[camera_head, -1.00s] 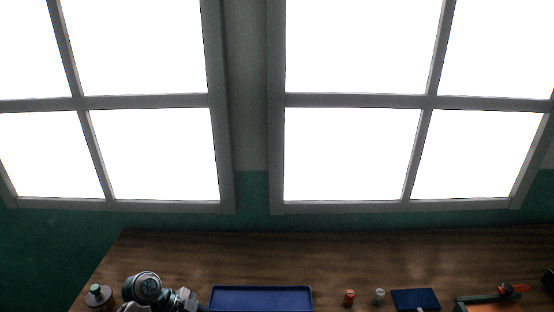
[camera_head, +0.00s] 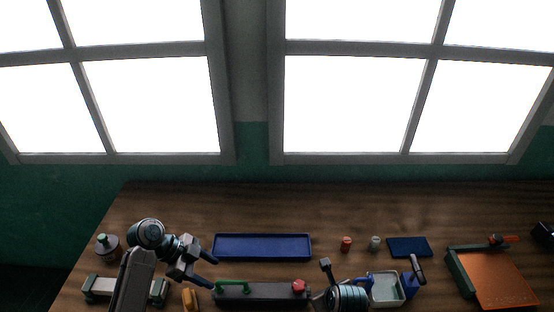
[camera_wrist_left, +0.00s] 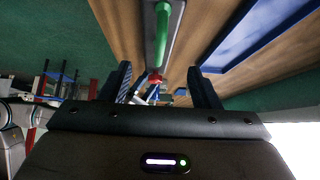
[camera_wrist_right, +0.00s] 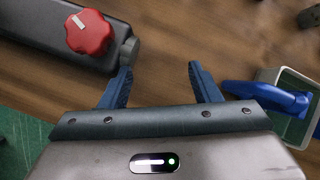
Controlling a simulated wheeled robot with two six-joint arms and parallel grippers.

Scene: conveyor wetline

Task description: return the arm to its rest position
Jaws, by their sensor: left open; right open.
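My left gripper (camera_head: 210,271) is open and empty at the left of the workbench, its fingers pointing right, between the blue tray and the dark conveyor unit. In the left wrist view its two fingers (camera_wrist_left: 160,84) stand apart with nothing held. My right arm shows at the bottom of the head view, right of the conveyor unit; its fingertips are hard to make out there. In the right wrist view my right gripper (camera_wrist_right: 161,80) is open and empty above bare wood, beside the red knob (camera_wrist_right: 90,32).
The dark conveyor unit (camera_head: 262,293) has a green handle. A blue tray (camera_head: 262,247) lies behind it. An orange cap (camera_head: 346,244), pale jar (camera_head: 375,243), blue pad (camera_head: 409,247), grey-white bin (camera_head: 386,288) and orange board (camera_head: 494,279) stand right. The back of the workbench is clear.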

